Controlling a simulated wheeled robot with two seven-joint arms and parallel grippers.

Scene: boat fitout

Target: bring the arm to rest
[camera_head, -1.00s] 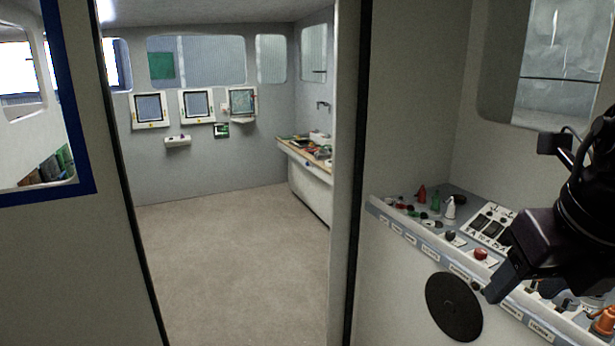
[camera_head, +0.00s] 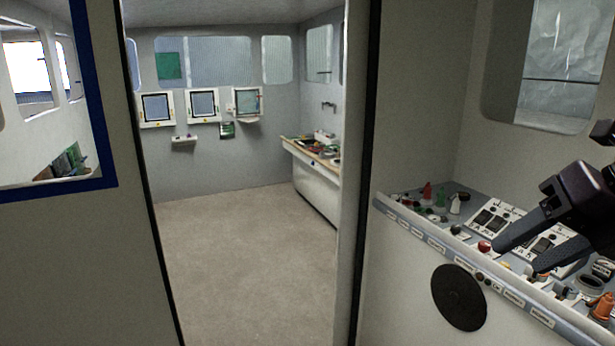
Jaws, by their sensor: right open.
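My right gripper (camera_head: 520,254) comes in from the right edge, above the sloped console (camera_head: 430,226). Its two dark fingers point left and stand apart, with nothing between them. Whether the fingertips touch the console cannot be told. The gripper hides part of the switches behind it. My left gripper is not in view.
The console carries a red bottle (camera_head: 427,190), a white bottle (camera_head: 455,204), a switch panel (camera_head: 492,222) and an orange item (camera_head: 602,307). A black disc (camera_head: 459,297) is on its front. Beyond the doorway lies clear floor (camera_head: 245,250) and a cluttered bench (camera_head: 315,180).

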